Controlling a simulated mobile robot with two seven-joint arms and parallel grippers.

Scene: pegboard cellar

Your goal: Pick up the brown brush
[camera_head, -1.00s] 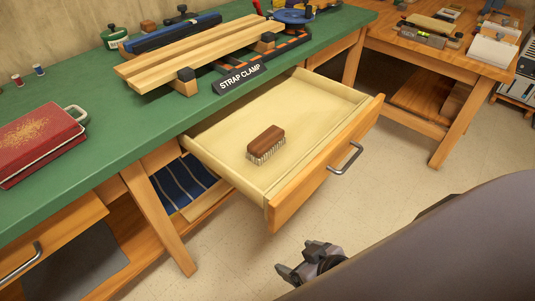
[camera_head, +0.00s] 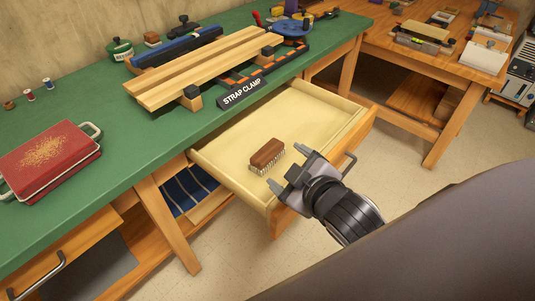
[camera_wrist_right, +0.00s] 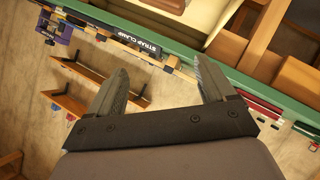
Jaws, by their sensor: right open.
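The brown brush (camera_head: 267,154) lies in the open drawer (camera_head: 227,170), bristles down, toward the drawer's front left part. It has a brown wooden back and pale bristles. My right gripper (camera_head: 287,176) is open and empty, over the drawer's front edge, just right of and nearer than the brush in the head view. In the right wrist view its two fingers (camera_wrist_right: 166,85) stand apart with nothing between them. The brush is not clearly seen in that view. My left gripper is out of view.
The green bench (camera_head: 85,195) overhangs the drawer's back. On it are a strap clamp holding boards (camera_head: 205,67), a red book-like box (camera_head: 48,158) and small spools. The drawer handle (camera_head: 349,166) sticks out near my right gripper. Most of the drawer is bare.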

